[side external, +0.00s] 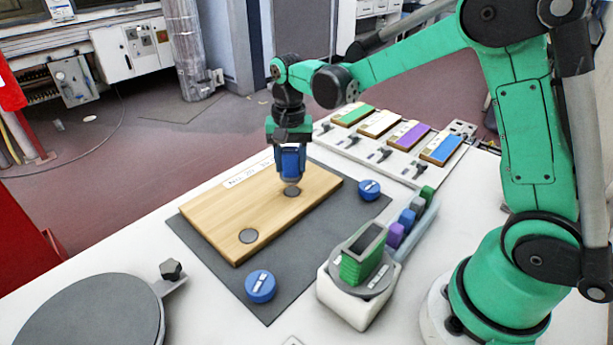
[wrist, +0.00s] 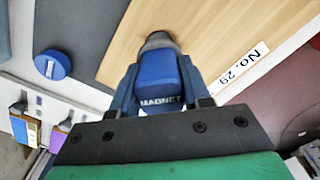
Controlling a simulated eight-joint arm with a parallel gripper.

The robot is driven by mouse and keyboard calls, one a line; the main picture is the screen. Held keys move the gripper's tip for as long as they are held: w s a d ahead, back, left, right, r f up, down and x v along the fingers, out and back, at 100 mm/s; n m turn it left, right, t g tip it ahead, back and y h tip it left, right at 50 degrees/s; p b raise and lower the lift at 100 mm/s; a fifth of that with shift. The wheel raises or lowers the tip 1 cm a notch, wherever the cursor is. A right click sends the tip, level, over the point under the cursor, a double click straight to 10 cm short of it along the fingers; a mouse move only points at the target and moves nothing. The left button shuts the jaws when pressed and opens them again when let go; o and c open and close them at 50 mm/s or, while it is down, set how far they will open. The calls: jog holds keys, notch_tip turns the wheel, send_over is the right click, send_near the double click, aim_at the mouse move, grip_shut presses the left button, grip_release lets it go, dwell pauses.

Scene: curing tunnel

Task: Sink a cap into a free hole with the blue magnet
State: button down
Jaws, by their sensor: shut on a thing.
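My gripper (side external: 290,143) points down over the wooden board (side external: 220,207) and is shut on the blue magnet (side external: 291,163). In the wrist view the magnet (wrist: 158,76), lettered MAGNET, sits upright between both fingers. A dark grey round tip (wrist: 158,41) shows at its far end; I cannot tell whether a cap is on it. In the side view the magnet's lower end is at or just above a round grey-brown spot (side external: 292,192) on the board. Another dark grey round spot (side external: 249,236) lies nearer the front; whether it is a hole or a seated cap is unclear.
The board lies on a dark mat (side external: 250,295) with two blue labelled pucks (side external: 369,190) (side external: 261,286) beside it. A white stand with a green block (side external: 364,258) is at the front right. Coloured panels (side external: 405,136) line the back. A grey round plate (side external: 85,312) is front left.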

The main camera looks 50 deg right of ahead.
jog(key=shift+r, duration=2.05)
